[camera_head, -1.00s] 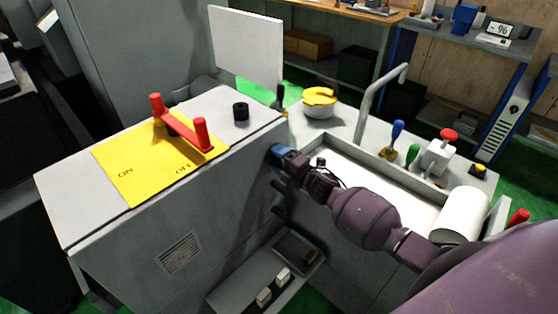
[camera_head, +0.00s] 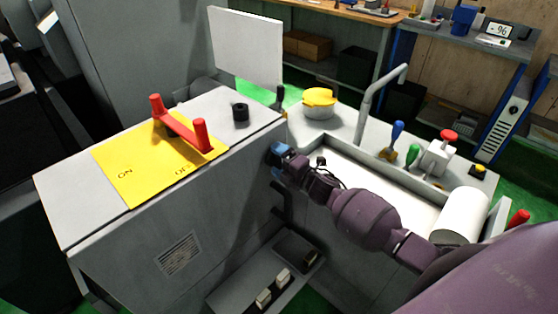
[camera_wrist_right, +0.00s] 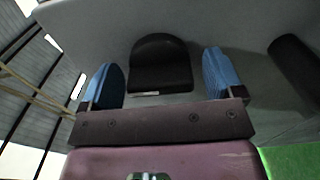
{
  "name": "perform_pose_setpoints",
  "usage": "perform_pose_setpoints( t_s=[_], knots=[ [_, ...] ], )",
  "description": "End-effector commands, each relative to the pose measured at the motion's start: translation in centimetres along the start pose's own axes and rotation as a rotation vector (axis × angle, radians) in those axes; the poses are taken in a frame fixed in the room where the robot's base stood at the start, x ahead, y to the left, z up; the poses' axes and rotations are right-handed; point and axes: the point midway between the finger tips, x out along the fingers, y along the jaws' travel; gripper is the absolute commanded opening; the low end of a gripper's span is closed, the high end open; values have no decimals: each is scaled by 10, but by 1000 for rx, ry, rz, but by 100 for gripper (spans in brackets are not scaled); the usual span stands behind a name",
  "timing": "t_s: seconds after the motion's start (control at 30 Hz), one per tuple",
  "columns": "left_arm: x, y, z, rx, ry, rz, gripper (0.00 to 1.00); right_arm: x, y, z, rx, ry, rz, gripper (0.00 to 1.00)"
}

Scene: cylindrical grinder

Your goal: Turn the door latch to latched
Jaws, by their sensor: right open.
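My right gripper (camera_head: 279,153) is at the right face of the grey machine cabinet in the head view. In the right wrist view my right gripper (camera_wrist_right: 161,76) is open, with one blue fingertip on each side of a black, round-topped piece (camera_wrist_right: 160,64) on a grey surface. This piece looks like the door latch; I cannot tell whether it is latched. Gaps show between it and both fingers. In the head view the gripper and cabinet hide it. My left gripper is not in view.
A black bar (camera_wrist_right: 296,70) stands right of the gripper in the wrist view. The grey cabinet (camera_head: 130,240) carries a yellow plate (camera_head: 125,178) with a red handle (camera_head: 181,128). A sink-like tray (camera_head: 345,172) with a grey pipe (camera_head: 366,105) lies beside my right arm.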

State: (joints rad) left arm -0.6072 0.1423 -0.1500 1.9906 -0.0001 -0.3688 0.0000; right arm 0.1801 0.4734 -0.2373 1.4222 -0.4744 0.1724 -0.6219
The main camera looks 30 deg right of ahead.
Motion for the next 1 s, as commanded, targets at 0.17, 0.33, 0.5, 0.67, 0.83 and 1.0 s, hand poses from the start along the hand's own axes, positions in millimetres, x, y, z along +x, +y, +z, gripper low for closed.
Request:
perform_pose_setpoints(
  t_s=[0.17,0.33,0.5,0.67,0.83,1.0],
  knots=[
    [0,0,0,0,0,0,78,-4,0,0,0,0,0,87],
    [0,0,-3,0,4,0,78,-24,0,0,1,-1,-1,87],
    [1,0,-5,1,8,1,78,-55,-1,0,0,-1,-2,87],
    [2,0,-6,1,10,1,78,-81,-1,0,0,-1,-2,87],
    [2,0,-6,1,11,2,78,-100,0,0,0,0,-1,87],
    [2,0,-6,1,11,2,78,-108,0,0,0,0,0,87]
  ],
)
